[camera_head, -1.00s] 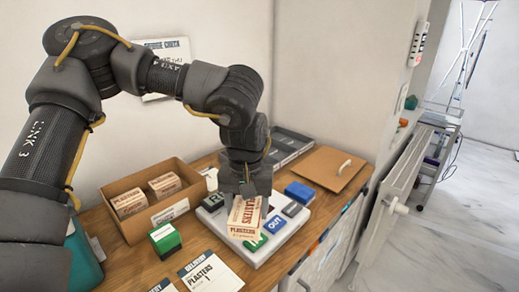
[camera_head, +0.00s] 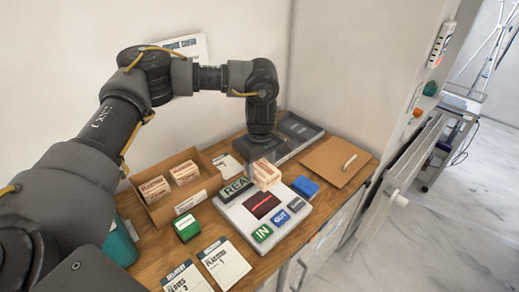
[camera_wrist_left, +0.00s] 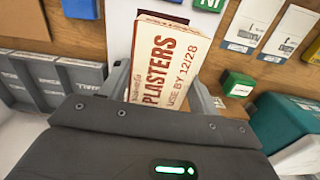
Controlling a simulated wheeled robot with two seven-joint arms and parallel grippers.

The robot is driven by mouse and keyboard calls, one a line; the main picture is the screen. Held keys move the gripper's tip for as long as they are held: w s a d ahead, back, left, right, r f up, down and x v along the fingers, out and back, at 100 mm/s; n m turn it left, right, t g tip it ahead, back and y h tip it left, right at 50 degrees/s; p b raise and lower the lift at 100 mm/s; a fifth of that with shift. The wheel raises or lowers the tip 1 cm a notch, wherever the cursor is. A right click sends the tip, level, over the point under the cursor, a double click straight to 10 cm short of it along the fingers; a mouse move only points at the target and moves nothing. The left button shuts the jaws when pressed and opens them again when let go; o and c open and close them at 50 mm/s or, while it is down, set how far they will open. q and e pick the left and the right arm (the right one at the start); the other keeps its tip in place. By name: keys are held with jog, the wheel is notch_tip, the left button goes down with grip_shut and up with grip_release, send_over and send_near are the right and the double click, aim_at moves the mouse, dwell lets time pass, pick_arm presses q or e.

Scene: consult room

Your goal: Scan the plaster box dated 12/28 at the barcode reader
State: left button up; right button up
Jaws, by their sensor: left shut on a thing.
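My left gripper (camera_wrist_left: 165,98) is shut on a plaster box (camera_wrist_left: 165,62) that reads "PLASTERS, USE BY 12/28" in the left wrist view. In the head view this box (camera_head: 266,174) is held above the back edge of the barcode reader (camera_head: 287,240). The reader has a dark window (camera_head: 262,204) with a red line. A green IN button (camera_head: 262,233), a blue OUT button (camera_head: 281,217) and a grey button (camera_head: 295,204) lie along its front. I cannot tell how high the box is above the reader. My right gripper is not in view.
A cardboard carton (camera_head: 157,215) holds two more plaster boxes (camera_head: 184,172).

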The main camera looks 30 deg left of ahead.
pick_arm(q)
jog(key=shift+a+r, duration=0.1)
jog(key=shift+a, duration=0.05)
jog(key=shift+w+f, duration=0.15)
jog(key=shift+f, duration=0.15)
jog(key=shift+f+b, duration=0.5)
jog(key=shift+f, duration=0.05)
notch_tip(320, 180, down, 7)
jog(key=b, duration=0.4)
jog(key=shift+r, duration=0.2)
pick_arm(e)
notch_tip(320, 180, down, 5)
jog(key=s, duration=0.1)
pick_arm(q)
notch_tip(320, 180, up, 9)
jog(key=p, duration=0.5)
jog(key=shift+r+p, duration=0.1)
jog(key=shift+p, duration=0.3)
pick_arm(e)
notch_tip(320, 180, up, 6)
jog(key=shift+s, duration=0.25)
